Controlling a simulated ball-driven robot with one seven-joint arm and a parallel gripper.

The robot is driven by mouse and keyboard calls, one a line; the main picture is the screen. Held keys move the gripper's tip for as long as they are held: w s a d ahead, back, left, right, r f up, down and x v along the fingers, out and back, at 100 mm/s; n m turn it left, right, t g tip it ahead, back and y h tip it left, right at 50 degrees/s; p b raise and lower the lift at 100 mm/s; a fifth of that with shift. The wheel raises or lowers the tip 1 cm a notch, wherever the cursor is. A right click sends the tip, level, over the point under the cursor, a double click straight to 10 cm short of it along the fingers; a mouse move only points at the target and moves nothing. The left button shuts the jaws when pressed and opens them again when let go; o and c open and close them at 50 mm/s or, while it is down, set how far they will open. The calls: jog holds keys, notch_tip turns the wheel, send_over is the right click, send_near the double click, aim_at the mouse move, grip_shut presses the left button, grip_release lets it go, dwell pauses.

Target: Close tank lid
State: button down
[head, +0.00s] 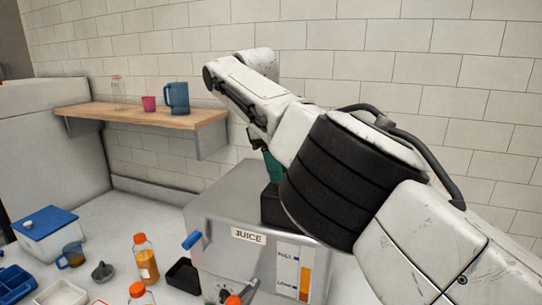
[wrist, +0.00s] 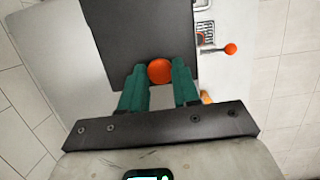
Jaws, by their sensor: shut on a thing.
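The juice tank (head: 222,210) is a grey metal box with a JUICE label and a level gauge, in the middle of the head view. A black part on its top (head: 271,207), seemingly the lid, is largely hidden behind my arm. In the wrist view the dark lid (wrist: 135,30) fills the upper middle, with a round orange knob (wrist: 159,70) at its near edge. The teal fingers of my gripper (wrist: 158,80) stand on both sides of the knob and are shut on it. In the head view only a bit of teal finger (head: 272,166) shows. The lid's exact tilt cannot be told.
A blue handle (head: 192,240) sticks out at the tank's left. A juice bottle (head: 145,258), a small jug (head: 72,256), a blue-lidded box (head: 46,230) and trays stand to the left. A wooden shelf (head: 150,116) holds a blue pitcher (head: 177,98). A tiled wall is behind.

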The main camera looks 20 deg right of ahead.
jog(key=shift+a+f, duration=0.1)
jog(key=shift+f, duration=0.15)
dwell(0.3)
jog(key=c, duration=1)
grip_release()
jog(key=shift+o, duration=0.9)
jog(key=shift+r, duration=0.1)
